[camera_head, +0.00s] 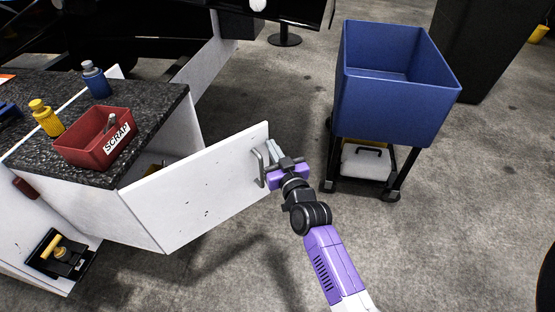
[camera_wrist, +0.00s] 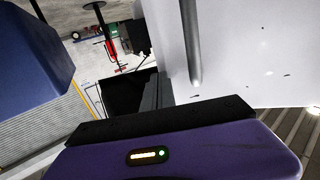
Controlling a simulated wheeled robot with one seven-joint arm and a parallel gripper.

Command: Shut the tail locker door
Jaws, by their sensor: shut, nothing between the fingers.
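The white locker door (camera_head: 200,185) stands swung open from the cabinet under the dark speckled counter (camera_head: 150,92). A grey bar handle (camera_head: 258,168) is on its outer face near the free edge. My gripper (camera_head: 283,157) is at that free edge, close beside the handle. Its jaws are shut and hold nothing. I cannot tell whether it touches the door. In the wrist view the door (camera_wrist: 245,50) fills the upper right, with the handle bar (camera_wrist: 192,45) running down it. The fingertips are not clear there.
A red SCRAP bin (camera_head: 95,140), a yellow bottle (camera_head: 46,118) and a blue bottle (camera_head: 96,80) stand on the counter. A blue tub (camera_head: 395,100) on a wheeled cart stands right of my gripper. The floor in front of the door is clear.

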